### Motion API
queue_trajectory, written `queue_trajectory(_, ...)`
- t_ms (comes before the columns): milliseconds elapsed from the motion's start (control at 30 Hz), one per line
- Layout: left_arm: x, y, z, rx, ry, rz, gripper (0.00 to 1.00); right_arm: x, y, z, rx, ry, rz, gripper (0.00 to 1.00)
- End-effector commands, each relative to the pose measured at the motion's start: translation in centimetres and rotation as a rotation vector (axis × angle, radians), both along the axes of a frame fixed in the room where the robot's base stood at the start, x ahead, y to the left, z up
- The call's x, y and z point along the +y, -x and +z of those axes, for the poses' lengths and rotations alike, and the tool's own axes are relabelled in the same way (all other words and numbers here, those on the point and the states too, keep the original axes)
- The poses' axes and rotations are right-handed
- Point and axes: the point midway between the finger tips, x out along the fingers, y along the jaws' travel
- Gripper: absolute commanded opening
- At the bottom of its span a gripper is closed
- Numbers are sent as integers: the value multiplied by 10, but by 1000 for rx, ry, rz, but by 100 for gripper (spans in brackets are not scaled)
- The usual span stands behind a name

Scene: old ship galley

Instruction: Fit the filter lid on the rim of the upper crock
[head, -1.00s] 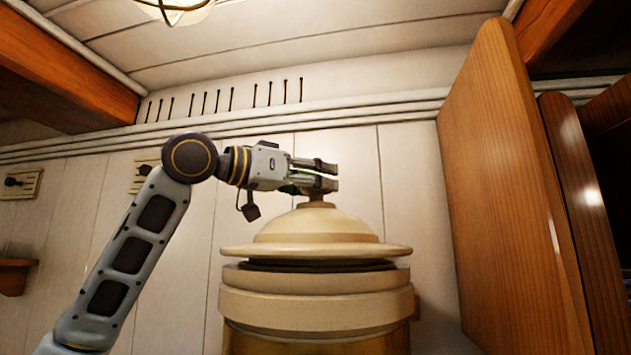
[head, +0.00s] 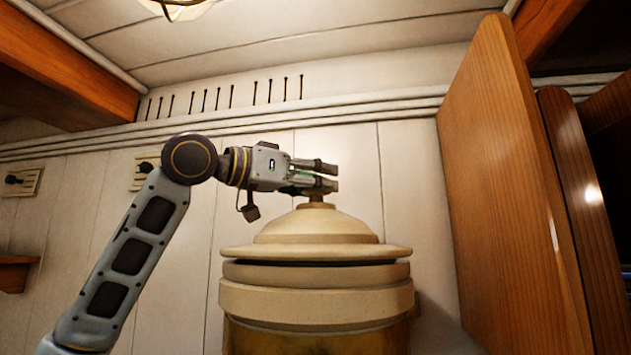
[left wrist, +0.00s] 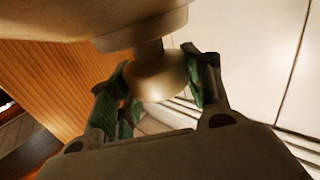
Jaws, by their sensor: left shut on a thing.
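The cream domed filter lid (head: 315,228) sits over the upper crock (head: 315,302), its wide flange close above the crock's rim and looking level. From this low angle I cannot tell if the flange is fully seated all round. My left gripper (head: 326,176) reaches in from the left and is shut on the lid's knob. My right gripper is not in view.
An open wooden cupboard door (head: 500,190) stands to the right of the crock. A white plank wall (head: 410,200) is behind, with wall hooks (head: 20,182) at the left. A ceiling lamp (head: 180,8) hangs above. Free room lies left of the crock.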

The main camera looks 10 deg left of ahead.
Motion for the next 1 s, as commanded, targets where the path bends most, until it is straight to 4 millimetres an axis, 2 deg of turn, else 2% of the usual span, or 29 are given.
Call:
queue_trajectory(933, 0, 1, -6, -4, 2, -1, 0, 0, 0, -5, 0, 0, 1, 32)
queue_trajectory(967, 0, 1, -6, -4, 2, -1, 52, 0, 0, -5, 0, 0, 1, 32)
queue_trajectory(1000, 0, 1, -6, -3, 1, -1, 57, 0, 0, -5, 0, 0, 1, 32)
